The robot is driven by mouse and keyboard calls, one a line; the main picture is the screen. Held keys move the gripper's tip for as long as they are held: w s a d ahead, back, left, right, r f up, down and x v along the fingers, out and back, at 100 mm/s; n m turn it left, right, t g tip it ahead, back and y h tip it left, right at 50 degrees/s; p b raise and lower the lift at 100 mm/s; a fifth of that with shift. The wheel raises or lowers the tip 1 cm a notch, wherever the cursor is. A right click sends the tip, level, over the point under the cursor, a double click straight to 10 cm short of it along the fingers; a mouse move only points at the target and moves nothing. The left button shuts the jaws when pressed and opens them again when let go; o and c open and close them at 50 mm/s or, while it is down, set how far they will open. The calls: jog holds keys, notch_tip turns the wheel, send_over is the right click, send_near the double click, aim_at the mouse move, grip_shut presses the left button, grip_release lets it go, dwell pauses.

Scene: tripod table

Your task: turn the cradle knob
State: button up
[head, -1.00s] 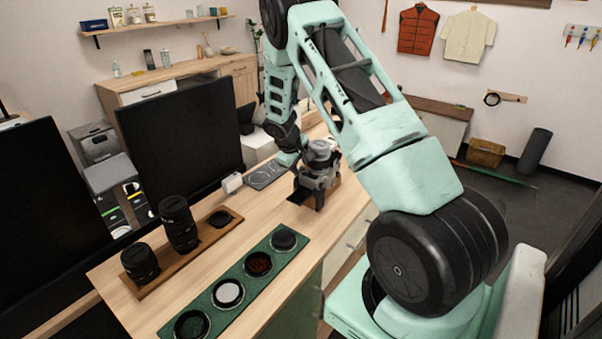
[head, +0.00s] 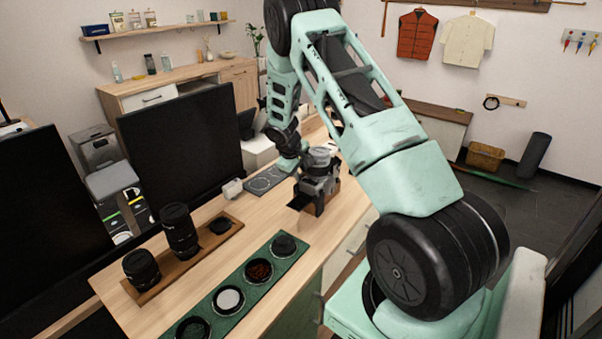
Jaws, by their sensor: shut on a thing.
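The cradle (head: 317,184), a dark grey device with a grey round top part, stands on the wooden table toward its far end in the head view. My gripper (head: 301,160) is at the back left side of the cradle, at its upper part, and touches or nearly touches it. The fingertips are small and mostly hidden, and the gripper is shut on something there. The cradle knob itself cannot be made out; it lies behind or within the gripper's end.
A grey mat (head: 266,181) lies left of the cradle. A wooden tray (head: 200,252) with black lenses and a green tray (head: 270,270) with round filters are nearer. A dark monitor (head: 180,140) stands behind. Bare tabletop (head: 240,251) lies between the trays.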

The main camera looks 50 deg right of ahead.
jog(key=shift+d+r+y+p, duration=0.15)
jog(key=shift+y+p, duration=1.35)
jog(key=shift+p, duration=2.6)
jog(key=shift+d+y+p, duration=0.2)
jog(key=shift+y+p, duration=0.5)
jog(key=shift+p, duration=0.05)
jog(key=shift+d+y, duration=0.1)
jog(key=shift+y, duration=0.3)
jog(key=shift+d+f+g+y, duration=0.1)
jog(key=shift+f+g+y, duration=0.2)
jog(key=shift+y, duration=0.1)
jog(key=shift+r+y, duration=0.15)
jog(key=shift+y, duration=0.15)
jog(key=shift+y+b, duration=0.4)
jog(key=shift+b, duration=0.1)
jog(key=shift+y+b, duration=0.55)
jog(key=shift+y, duration=0.05)
jog(key=shift+d, duration=0.1)
